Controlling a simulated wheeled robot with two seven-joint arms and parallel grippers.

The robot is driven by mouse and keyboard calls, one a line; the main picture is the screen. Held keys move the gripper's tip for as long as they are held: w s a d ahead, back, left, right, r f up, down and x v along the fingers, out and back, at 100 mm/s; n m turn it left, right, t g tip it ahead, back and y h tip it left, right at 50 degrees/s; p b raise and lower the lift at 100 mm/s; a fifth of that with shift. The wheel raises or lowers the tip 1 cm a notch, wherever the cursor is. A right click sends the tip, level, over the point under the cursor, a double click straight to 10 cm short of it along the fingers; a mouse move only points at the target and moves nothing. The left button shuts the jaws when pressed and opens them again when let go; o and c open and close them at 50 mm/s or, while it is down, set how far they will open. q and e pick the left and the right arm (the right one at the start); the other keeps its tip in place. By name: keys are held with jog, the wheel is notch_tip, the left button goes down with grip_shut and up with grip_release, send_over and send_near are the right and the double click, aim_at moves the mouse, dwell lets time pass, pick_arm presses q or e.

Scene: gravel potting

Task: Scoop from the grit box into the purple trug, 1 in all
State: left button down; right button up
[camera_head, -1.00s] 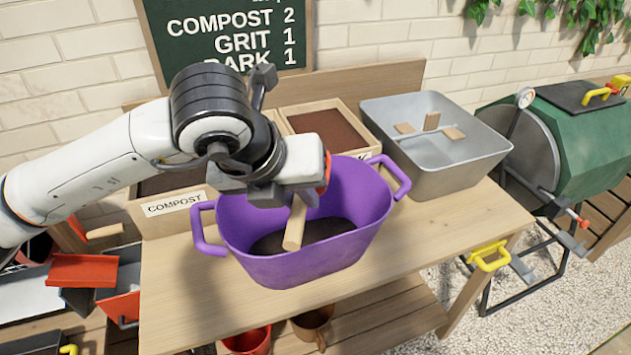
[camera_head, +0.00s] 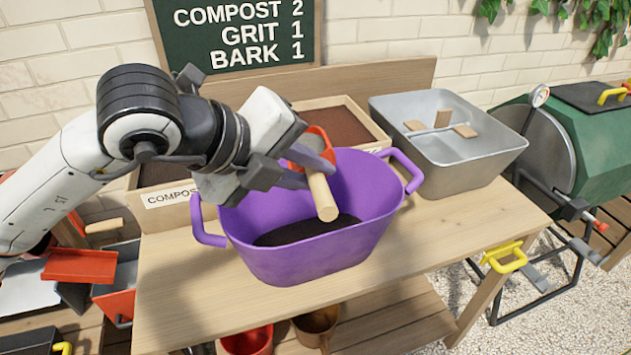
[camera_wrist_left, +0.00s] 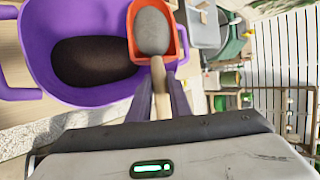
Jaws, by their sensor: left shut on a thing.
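My left gripper (camera_head: 302,180) is shut on the wooden handle (camera_head: 322,198) of an orange-red scoop (camera_head: 328,136). The scoop is over the back part of the purple trug (camera_head: 300,262), with its handle pointing toward the front. In the left wrist view the scoop (camera_wrist_left: 132,28) holds a rounded grey heap of grit (camera_wrist_left: 152,32), beside the dark material (camera_wrist_left: 92,62) in the trug (camera_wrist_left: 36,48). The trug stands upright on the bench. The grit box cannot be made out behind my arm and the trug. My right gripper is not in view.
The compost box (camera_head: 170,197) and a box of brown material (camera_head: 338,124) stand behind the trug. A grey metal tub (camera_head: 455,165) is to the right. The wooden bench (camera_head: 455,228) is clear at the front right. A green drum (camera_head: 585,135) stands beyond it.

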pick_arm(q)
jog(key=shift+a+f+h+b, duration=0.2)
jog(key=shift+f+h+b, duration=0.15)
jog(key=shift+h+b, duration=0.2)
jog(key=n+h+b, duration=0.1)
jog(key=b, duration=0.2)
jog(key=shift+f+t, duration=0.1)
jog(key=shift+t, duration=0.2)
jog(key=shift+s+a+f+n+t+h+b, duration=0.2)
jog(key=shift+n+t+h+b, duration=0.65)
jog(key=shift+b, duration=2.45)
jog(key=shift+w+a+f+n+t+h+b, duration=0.15)
jog(key=shift+f+n+t+h+b, duration=0.45)
jog(key=shift+b, duration=2.65)
jog(key=shift+s+a+n+t+h+b, duration=0.15)
jog(key=shift+n+t+h+b, duration=0.85)
jog(key=shift+b, duration=2.3)
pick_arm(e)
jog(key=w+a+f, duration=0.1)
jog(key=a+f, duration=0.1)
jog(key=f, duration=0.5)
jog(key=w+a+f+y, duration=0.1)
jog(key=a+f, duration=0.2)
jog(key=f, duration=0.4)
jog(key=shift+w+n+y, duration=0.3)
